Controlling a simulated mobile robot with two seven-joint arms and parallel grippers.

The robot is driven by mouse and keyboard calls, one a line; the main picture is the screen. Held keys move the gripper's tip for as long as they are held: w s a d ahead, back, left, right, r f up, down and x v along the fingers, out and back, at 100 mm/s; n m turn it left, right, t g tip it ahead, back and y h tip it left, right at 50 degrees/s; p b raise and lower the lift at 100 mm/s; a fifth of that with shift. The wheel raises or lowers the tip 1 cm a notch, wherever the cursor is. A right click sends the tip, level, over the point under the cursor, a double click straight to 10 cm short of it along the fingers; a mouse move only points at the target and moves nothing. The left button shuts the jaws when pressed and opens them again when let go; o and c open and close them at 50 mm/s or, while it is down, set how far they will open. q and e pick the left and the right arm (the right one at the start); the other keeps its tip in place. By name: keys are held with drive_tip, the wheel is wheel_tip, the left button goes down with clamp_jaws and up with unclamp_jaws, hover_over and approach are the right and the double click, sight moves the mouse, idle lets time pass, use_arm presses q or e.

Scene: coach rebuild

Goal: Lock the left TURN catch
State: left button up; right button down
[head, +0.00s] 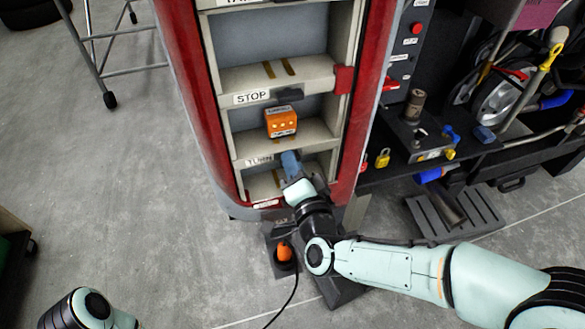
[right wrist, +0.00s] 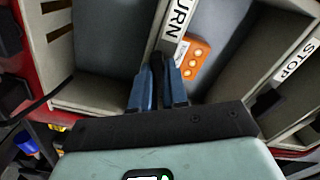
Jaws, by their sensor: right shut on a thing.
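The TURN shelf edge carries a white TURN label, partly covered in the head view (head: 259,160) and clear in the right wrist view (right wrist: 179,20). My right gripper (head: 290,162) reaches the shelf edge just right of that label. In the right wrist view its blue fingers (right wrist: 158,88) are shut on a small dark catch (right wrist: 155,59) beside the label. Most of the catch is hidden by the fingers, so its exact angle is hard to tell. Only a link of my left arm shows at the bottom left; its gripper is out of view.
An orange box (head: 281,122) stands on the shelf above the TURN edge. The STOP label (head: 252,97) has a dark catch (head: 290,95) beside it. A red block (head: 344,79) sits on the right post. A black tool bench (head: 420,143) stands to the right.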

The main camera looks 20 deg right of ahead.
use_arm(q)
drive_tip(key=shift+w+a+f+b, duration=0.1)
drive_tip(key=shift+w+f+b, duration=0.35)
drive_tip(key=shift+f, duration=0.2)
use_arm(e)
drive_tip(key=shift+n, duration=6)
drive_tip(key=shift+f, duration=0.1)
drive_tip(key=c, duration=1.1)
unclamp_jaws()
drive_tip(key=shift+c, duration=0.2)
drive_tip(key=shift+s, duration=0.1)
